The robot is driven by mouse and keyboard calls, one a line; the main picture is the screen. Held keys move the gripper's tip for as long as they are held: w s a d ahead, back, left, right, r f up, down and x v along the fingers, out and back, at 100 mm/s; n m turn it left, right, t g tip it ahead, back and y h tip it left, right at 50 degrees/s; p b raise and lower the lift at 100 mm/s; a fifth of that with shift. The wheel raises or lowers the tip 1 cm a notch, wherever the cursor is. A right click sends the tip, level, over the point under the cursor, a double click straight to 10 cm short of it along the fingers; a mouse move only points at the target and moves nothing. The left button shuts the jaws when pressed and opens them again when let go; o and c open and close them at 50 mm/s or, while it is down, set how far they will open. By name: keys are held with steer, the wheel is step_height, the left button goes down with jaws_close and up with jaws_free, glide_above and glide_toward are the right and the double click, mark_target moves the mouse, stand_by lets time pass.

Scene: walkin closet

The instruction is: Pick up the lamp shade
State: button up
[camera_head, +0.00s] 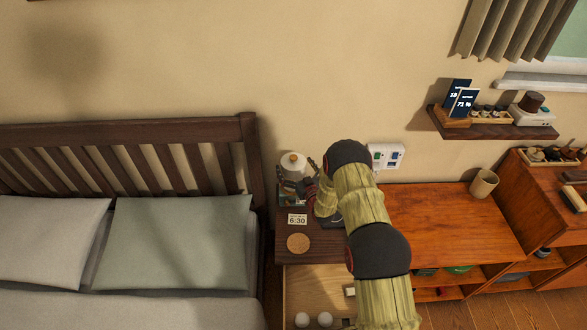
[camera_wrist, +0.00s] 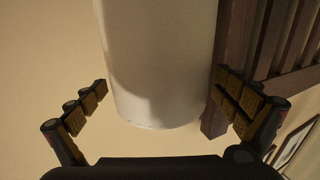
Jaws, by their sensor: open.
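The lamp shade (camera_wrist: 160,60) is a white, smooth, rounded form that fills the middle of the wrist view. What looks like the same shade (camera_head: 293,162) shows in the head view as a small pale piece with a tan knob at the back of the dark nightstand (camera_head: 328,246). My gripper (camera_wrist: 160,84) is open, with one dark, padded finger on each side of the shade. A gap shows on the left; the right finger looks close to it, and I cannot tell whether it touches. In the head view my arm hides much of the gripper.
A clock (camera_head: 297,219) and a round cork coaster (camera_head: 298,243) sit on the nightstand. Its drawer (camera_head: 310,285) stands open below. The bed headboard (camera_head: 130,132) is close on the left. A wooden cabinet (camera_head: 445,225) with a mug (camera_head: 484,184) stands on the right.

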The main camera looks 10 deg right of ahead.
steer(key=shift+w, duration=0.1)
steer(key=shift+c, duration=1.2)
steer(key=c, duration=1.1)
steer(key=shift+c, duration=0.4)
